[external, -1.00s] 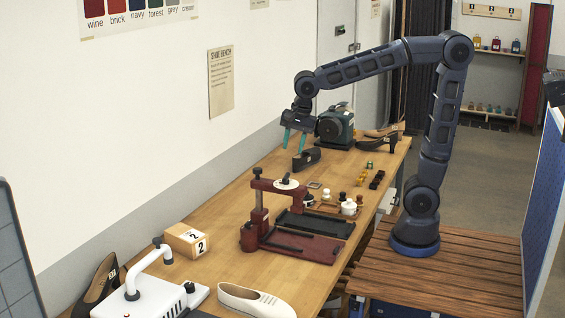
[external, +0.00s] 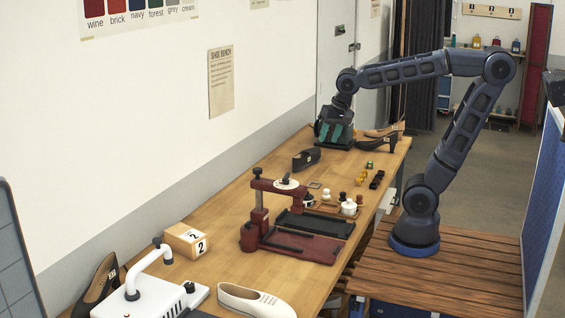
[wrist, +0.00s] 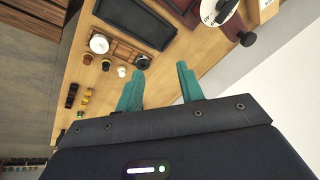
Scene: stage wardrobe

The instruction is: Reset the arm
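A red press (external: 258,208) with a dark tray (external: 314,223) stands mid-bench. Small pots (external: 349,207) and bobbins are beside it. A black heeled shoe (external: 380,144) lies near the gripper. A white shoe (external: 254,300) and a numbered wooden block (external: 186,240) are at the near end.

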